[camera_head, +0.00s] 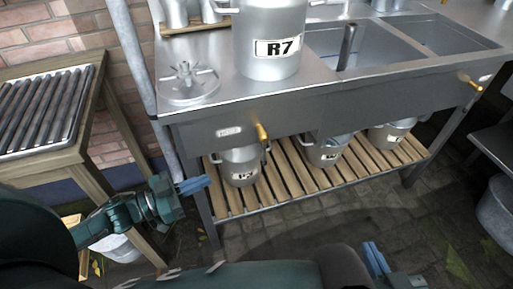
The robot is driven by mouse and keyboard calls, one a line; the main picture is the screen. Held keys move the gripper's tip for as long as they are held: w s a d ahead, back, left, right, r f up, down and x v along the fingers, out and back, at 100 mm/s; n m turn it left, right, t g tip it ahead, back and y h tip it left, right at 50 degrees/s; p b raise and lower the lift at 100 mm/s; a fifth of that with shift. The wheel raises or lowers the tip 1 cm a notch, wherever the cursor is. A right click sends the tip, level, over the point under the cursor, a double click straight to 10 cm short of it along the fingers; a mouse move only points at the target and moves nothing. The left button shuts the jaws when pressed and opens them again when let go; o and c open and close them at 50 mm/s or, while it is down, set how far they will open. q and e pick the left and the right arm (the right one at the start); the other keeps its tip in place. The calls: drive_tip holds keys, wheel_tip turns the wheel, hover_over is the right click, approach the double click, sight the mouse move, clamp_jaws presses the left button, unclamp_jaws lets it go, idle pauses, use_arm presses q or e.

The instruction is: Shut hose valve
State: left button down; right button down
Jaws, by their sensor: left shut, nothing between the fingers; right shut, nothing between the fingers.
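A yellow lever (262,132) sticks out of the front panel of the steel sink unit, near its left end, beside a small white label. A second yellow lever (470,82) is on the same panel at the far right. I cannot tell which of them is the hose valve, and no hose is clearly visible. My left gripper (195,184), with blue fingers, is shut and empty, to the left of and below the left lever, apart from it. My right gripper (374,258) is shut and empty at the bottom of the view, well below both levers.
A steel can marked R7 (270,45) stands on the sink counter (215,112), near a metal disc (188,85). Several cans stand on the slatted lower shelf (285,178). A wooden roller table (90,105) is at the left. Paved floor (300,238) lies in front.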

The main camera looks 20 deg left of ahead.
idle(0.3)
use_arm(q)
drive_tip(key=shift+d, duration=0.1)
